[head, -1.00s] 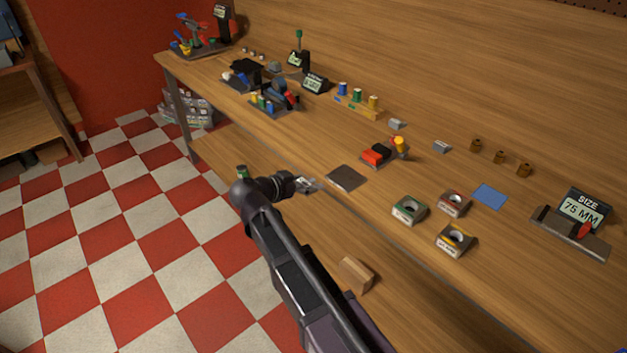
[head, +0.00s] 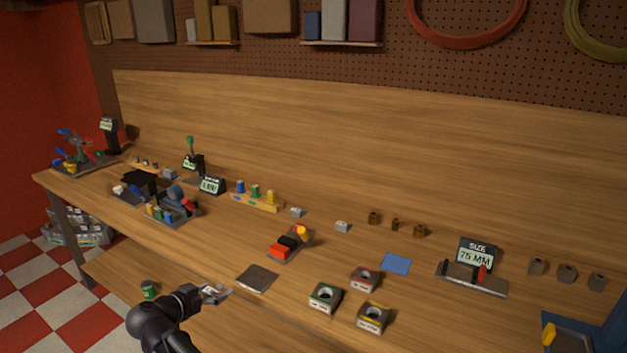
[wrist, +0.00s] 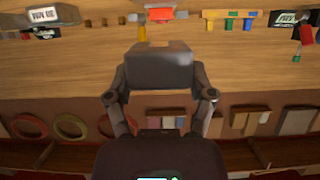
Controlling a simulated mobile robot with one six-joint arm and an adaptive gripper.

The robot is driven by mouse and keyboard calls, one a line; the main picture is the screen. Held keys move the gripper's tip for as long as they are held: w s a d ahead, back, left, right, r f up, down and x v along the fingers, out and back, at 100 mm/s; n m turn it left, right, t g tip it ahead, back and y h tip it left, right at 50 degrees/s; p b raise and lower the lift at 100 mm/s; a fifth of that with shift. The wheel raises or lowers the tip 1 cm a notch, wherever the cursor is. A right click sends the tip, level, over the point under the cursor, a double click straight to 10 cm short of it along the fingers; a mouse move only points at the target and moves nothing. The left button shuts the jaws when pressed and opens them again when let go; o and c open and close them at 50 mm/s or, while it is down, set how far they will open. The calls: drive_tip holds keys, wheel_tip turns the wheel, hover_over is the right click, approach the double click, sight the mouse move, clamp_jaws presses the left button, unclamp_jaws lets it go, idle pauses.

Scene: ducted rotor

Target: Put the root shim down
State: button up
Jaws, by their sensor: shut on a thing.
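My gripper (head: 215,293) is at the bench's front edge in the head view, left of a dark flat pad (head: 257,278). In the wrist view my gripper (wrist: 159,95) has its two fingers on either side of a grey block (wrist: 158,68), which I take to be the root shim. The block is held between the fingertips. In the head view the held piece is too small to make out clearly. I cannot tell whether it touches anything below.
Green (head: 325,297), red (head: 364,279) and yellow (head: 373,317) marked blocks stand right of the pad. A red and black fixture (head: 290,243) stands behind it. A blue mat (head: 396,263) and a "75 MM" display (head: 476,256) are farther right. Bare wood surrounds the pad.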

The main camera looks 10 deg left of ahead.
sight(211, 292)
drive_tip(key=shift+r+p, duration=2.3)
drive_tip(key=shift+r, duration=0.3)
drive_tip(key=shift+s, duration=0.1)
